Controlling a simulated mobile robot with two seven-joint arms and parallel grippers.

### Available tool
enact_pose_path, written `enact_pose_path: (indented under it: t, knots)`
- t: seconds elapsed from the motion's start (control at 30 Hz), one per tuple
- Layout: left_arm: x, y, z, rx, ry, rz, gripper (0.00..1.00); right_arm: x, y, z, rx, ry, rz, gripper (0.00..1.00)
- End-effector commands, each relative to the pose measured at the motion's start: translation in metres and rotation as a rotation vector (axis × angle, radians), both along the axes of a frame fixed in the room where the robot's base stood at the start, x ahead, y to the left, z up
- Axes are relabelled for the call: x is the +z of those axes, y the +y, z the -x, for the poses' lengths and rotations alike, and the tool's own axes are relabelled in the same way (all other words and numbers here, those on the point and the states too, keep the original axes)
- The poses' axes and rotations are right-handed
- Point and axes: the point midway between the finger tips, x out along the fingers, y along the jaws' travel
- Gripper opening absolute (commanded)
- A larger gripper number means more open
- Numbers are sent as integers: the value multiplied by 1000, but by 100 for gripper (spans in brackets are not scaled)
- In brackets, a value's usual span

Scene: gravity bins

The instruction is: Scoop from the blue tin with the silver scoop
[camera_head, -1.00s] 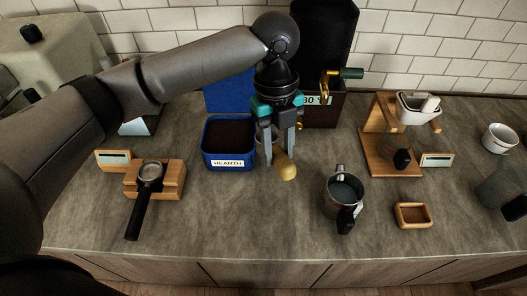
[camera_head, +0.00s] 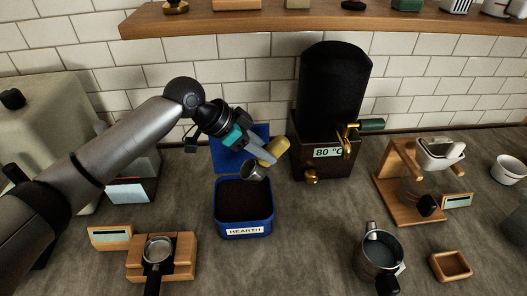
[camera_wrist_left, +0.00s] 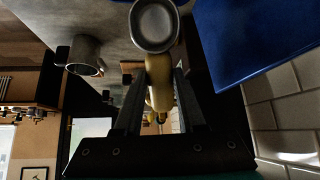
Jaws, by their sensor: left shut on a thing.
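The blue tin (camera_head: 243,228) labelled HEARTH stands open on the counter, with dark grounds inside and its blue lid (camera_head: 228,158) upright behind it. My left gripper (camera_head: 268,157) is shut on the pale yellow handle of the silver scoop (camera_head: 253,172). It holds the scoop tilted above the back part of the tin, apart from the grounds. In the left wrist view the scoop's round silver bowl (camera_wrist_left: 155,25) shows at the top, and the handle runs between the fingers. I see no grounds in the bowl. My right gripper is not in view.
A black dispenser with an 80 °C display (camera_head: 327,153) and brass tap stands right of the tin. A portafilter (camera_head: 158,250) rests on a wooden stand at front left. A steel jug (camera_head: 379,252), small wooden tray (camera_head: 451,266) and wooden dripper stand (camera_head: 407,187) are right.

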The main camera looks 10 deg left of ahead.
Motion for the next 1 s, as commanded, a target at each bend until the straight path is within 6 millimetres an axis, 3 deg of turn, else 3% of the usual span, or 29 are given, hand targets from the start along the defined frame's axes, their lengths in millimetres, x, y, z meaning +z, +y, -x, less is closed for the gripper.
enact_pose_path:
  t: [0.33,1.0]
  knots:
    - [3,-1,0,-3,0,2,0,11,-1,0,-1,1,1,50]
    - [-63,20,12,-3,1,1,0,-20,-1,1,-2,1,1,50]
